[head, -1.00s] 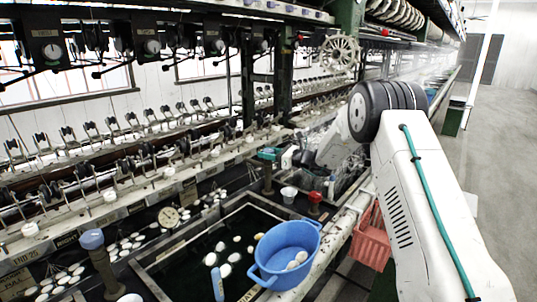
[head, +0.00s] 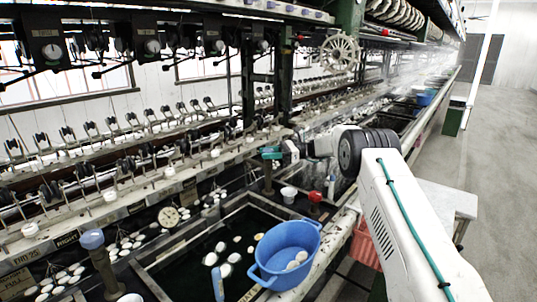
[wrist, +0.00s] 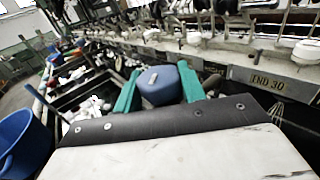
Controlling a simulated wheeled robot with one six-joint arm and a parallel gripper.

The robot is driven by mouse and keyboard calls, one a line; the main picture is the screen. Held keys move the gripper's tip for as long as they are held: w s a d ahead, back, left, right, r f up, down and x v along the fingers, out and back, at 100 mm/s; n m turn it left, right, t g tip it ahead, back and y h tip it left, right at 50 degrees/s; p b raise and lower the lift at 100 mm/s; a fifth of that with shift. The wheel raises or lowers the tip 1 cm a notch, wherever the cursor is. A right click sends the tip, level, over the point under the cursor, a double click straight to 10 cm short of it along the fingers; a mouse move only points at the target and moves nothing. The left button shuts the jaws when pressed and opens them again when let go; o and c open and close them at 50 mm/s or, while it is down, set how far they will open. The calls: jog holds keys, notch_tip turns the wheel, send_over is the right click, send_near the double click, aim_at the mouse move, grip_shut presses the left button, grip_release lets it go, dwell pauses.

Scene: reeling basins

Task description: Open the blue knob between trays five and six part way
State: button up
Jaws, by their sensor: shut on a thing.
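The blue knob (wrist: 160,85) sits between the two green fingers of my gripper (wrist: 159,89) in the wrist view. The fingers are shut on it from both sides. A small pale mark shows on the knob's near face. In the head view my gripper (head: 271,153) is at the top of a dark post (head: 267,182) between basins. The knob itself is mostly hidden there by the fingers. A plate reading END 30 (wrist: 272,82) is on the rail to the right in the wrist view.
A blue bucket (head: 287,252) with white cocoons stands on the basin's front edge. Thread guides line the rail behind.

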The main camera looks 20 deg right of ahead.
jog(key=shift+r+n+g, duration=0.1)
jog(key=shift+n+g, duration=0.4)
jog(key=shift+g, duration=0.3)
jog(key=o, duration=1)
jog(key=shift+c, duration=0.2)
jog(key=d, duration=0.8)
jog(key=shift+w, duration=0.15)
